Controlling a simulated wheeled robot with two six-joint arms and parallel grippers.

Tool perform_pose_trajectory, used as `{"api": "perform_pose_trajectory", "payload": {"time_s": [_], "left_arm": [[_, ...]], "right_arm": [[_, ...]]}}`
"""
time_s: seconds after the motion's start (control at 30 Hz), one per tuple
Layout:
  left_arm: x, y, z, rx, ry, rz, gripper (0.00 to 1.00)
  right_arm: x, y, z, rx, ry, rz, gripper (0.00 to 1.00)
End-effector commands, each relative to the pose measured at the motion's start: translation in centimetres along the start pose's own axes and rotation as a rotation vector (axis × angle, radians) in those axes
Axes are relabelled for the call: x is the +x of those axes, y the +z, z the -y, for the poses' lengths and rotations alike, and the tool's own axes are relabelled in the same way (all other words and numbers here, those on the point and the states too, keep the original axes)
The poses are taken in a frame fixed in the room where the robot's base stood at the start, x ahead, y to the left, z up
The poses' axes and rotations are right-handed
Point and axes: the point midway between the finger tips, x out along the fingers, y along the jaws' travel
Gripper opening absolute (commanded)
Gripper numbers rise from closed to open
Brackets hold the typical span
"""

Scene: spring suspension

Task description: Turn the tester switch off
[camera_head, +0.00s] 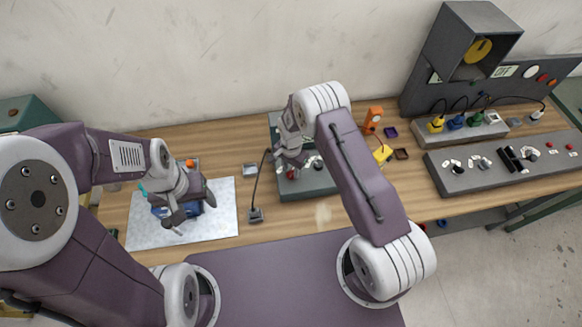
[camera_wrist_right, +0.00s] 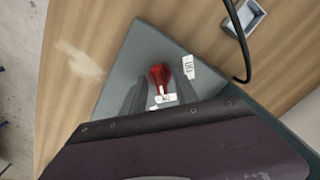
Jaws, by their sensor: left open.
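The tester is a dark grey-green box (camera_head: 308,184) on the table, with a red switch lever (camera_head: 291,174) on its top. In the right wrist view the red lever (camera_wrist_right: 160,76) stands between the two fingers of my right gripper (camera_wrist_right: 161,90). I cannot tell whether the fingers touch it. Small white labels lie beside (camera_wrist_right: 190,67) and below (camera_wrist_right: 165,99) the lever; their text is hard to read. In the head view my right gripper (camera_head: 287,163) is low over the tester's left part. My left gripper (camera_head: 178,218) is open above a blue object (camera_head: 193,209).
The blue object is on a white speckled mat (camera_head: 220,220). A small block (camera_head: 255,215) with a black cable stands left of the tester. An orange stand (camera_head: 373,119), a grey switch panel (camera_head: 500,165) and a grey hooded box (camera_head: 470,45) are to the right.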

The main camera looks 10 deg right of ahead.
Motion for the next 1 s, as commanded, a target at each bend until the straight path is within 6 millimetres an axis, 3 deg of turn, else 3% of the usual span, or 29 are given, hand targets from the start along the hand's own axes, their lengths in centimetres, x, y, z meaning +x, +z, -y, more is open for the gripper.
{"api": "perform_pose_trajectory", "payload": {"time_s": [0.2, 0.33, 0.7, 1.0], "left_arm": [[0.0, 0.0, 0.0, 0.0, 0.0, 0.0, 0.66], [0.0, 0.0, 0.0, 0.0, 0.0, 0.0, 0.66], [0.4, 0.1, 0.0, 0.0, 0.0, 0.0, 0.66], [2.2, 0.2, 0.1, 0.0, 0.0, 0.0, 0.66]], "right_arm": [[0.1, 0.0, 0.0, 0.0, 0.0, 0.0, 0.36], [0.1, 0.0, 0.0, 0.0, 0.0, 0.0, 0.0], [0.2, 0.0, 0.0, -0.031, -0.001, -0.001, 0.0], [0.3, -0.1, 0.1, -0.22, -0.002, -0.001, 0.0]]}}
